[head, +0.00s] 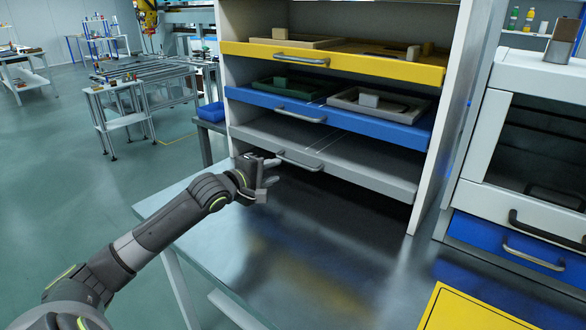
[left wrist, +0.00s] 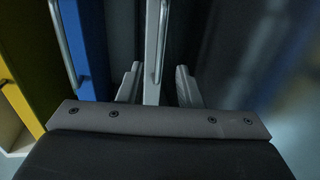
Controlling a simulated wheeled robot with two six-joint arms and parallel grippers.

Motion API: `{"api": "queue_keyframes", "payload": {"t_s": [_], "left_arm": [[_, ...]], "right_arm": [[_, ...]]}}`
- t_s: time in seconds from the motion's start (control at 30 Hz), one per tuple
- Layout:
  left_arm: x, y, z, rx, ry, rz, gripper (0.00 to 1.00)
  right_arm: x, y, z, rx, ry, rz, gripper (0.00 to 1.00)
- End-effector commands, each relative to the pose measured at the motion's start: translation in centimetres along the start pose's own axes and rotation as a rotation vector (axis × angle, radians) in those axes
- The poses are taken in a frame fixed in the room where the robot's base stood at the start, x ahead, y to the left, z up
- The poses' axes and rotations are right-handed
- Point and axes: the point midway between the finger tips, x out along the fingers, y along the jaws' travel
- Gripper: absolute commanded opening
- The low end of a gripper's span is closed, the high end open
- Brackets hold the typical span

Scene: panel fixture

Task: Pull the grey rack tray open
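The grey rack tray (head: 365,178) is the lowest of three trays in the rack, with a bar handle (head: 300,163) on its front. It looks empty. My left gripper (head: 273,172) is at the left end of this handle, fingers spread one above the other. In the left wrist view, the grey tray's front edge (left wrist: 152,70) and its handle (left wrist: 161,38) lie between the two open fingers (left wrist: 158,84). A gap shows on both sides, so the fingers do not clamp the handle. My right gripper is not in view.
Above are a blue tray (head: 345,122) and a yellow tray (head: 365,66) holding parts. The metal bench top (head: 240,245) below is clear. A cabinet with a blue drawer (head: 490,250) stands right, and a yellow panel (head: 465,312) lies at the front right.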

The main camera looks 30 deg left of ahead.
Motion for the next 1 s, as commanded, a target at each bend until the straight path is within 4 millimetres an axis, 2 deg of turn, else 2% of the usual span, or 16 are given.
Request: {"api": "queue_keyframes", "payload": {"t_s": [0.3, 0.5, 0.7, 0.97, 1.0], "left_arm": [[5.7, 0.0, 0.1, -0.005, -0.001, 0.003, 0.32], [8.0, 0.0, 0.1, -0.003, -0.001, 0.001, 0.32], [9.0, 0.0, 0.1, 0.0, -0.001, 0.0, 0.32], [9.1, 0.0, 0.1, 0.0, -0.001, 0.0, 0.32], [9.1, 0.0, 0.1, 0.0, -0.001, 0.0, 0.29]], "right_arm": [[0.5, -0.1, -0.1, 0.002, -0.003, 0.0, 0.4], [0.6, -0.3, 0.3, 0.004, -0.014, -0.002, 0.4], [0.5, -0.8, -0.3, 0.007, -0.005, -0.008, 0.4], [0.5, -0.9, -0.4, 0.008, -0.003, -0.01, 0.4], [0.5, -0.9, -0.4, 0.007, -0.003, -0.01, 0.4]]}}
